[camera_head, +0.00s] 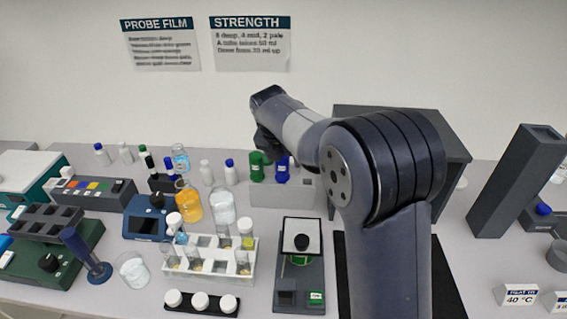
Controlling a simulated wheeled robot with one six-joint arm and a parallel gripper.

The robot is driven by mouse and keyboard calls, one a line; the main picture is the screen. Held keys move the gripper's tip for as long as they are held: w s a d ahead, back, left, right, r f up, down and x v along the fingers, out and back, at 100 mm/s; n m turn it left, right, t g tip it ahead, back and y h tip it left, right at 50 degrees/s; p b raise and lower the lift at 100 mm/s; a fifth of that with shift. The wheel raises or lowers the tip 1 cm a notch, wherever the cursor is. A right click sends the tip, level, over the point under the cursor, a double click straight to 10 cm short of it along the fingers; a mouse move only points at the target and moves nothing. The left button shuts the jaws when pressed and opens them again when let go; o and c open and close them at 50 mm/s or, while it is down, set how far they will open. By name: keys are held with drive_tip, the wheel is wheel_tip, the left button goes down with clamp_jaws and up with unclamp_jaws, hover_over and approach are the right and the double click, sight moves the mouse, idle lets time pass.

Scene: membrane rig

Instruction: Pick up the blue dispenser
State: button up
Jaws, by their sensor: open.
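The blue dispenser (282,172) stands upright at the back of the bench, at the grey block (285,194). A similar green dispenser (257,165) stands just to its left. My arm reaches from the right foreground toward the back wall, and its dark end with my gripper (268,148) hangs down just above and behind the two dispensers. My gripper is open. Its fingertips are small and dark here and partly hidden, so I cannot tell how close they are to the blue dispenser.
A white tube rack (207,273), an orange bottle (189,204) and a clear bottle (222,208) stand in front and left. Small capped bottles line the back. A dark grey box (440,140) stands to the right, partly behind my arm. A grey scale-like device (299,270) lies in front.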

sight(284, 164)
drive_tip(key=x, duration=0.3)
drive_tip(key=p+x, duration=0.1)
drive_tip(key=shift+w+a+f, duration=0.25)
drive_tip(key=shift+w, duration=0.2)
drive_tip(key=shift+c, duration=0.4)
